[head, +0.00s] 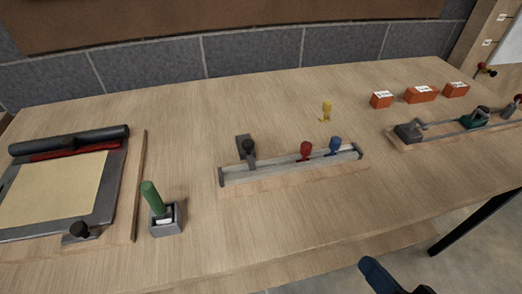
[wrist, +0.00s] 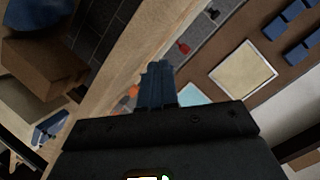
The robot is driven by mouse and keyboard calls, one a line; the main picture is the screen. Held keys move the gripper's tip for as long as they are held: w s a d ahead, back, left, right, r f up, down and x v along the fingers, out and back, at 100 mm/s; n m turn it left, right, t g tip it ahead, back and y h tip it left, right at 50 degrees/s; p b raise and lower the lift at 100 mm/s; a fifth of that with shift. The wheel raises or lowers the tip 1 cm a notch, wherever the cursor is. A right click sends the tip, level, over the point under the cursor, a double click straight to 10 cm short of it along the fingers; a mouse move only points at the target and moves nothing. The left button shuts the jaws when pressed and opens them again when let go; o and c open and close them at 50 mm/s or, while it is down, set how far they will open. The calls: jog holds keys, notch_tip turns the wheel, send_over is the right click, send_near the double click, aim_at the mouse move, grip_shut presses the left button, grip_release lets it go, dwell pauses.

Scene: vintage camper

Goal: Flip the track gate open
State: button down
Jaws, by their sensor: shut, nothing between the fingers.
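A pale wooden track (head: 285,168) with grey end stops sits mid-table in the head view. A grey plate with a black knob (head: 248,147), which looks like the track gate, stands at the track's left part, its plate reaching behind the rail. My gripper (wrist: 157,80) shows blue fingers, shut and empty, in the wrist view. Blue parts of it (head: 385,275) show at the bottom right of the head view, in front of the table and apart from the track.
A green-handled lever (head: 153,198) and a framed board with a roller (head: 70,190) are at the left. Orange blocks (head: 421,94) and a rail fixture (head: 455,125) are at the right. The table front (head: 330,220) is clear.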

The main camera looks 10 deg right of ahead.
aim_at(252, 149)
jog(key=w+a+m, duration=0.1)
jog(key=w, duration=0.2)
jog(key=w+m+y, duration=0.1)
jog(key=w, duration=0.2)
jog(key=w+a+r+m+y, duration=0.1)
jog(key=w, duration=0.2)
jog(key=shift+w+a, duration=0.3)
jog(key=w+a+r+m+y, duration=0.2)
jog(key=w+a+r+y, duration=0.1)
jog(key=w, duration=0.4)
jog(key=shift+a+r+m+g, duration=0.3)
jog(key=shift+g, duration=0.1)
jog(key=x, duration=0.4)
jog(key=p+x, duration=0.1)
jog(key=x, duration=0.4)
jog(key=r+p+x, duration=0.1)
jog(key=x, duration=0.3)
jog(key=shift+w+a+f, duration=0.1)
jog(key=shift+w+a, duration=0.15)
jog(key=shift+w, duration=0.2)
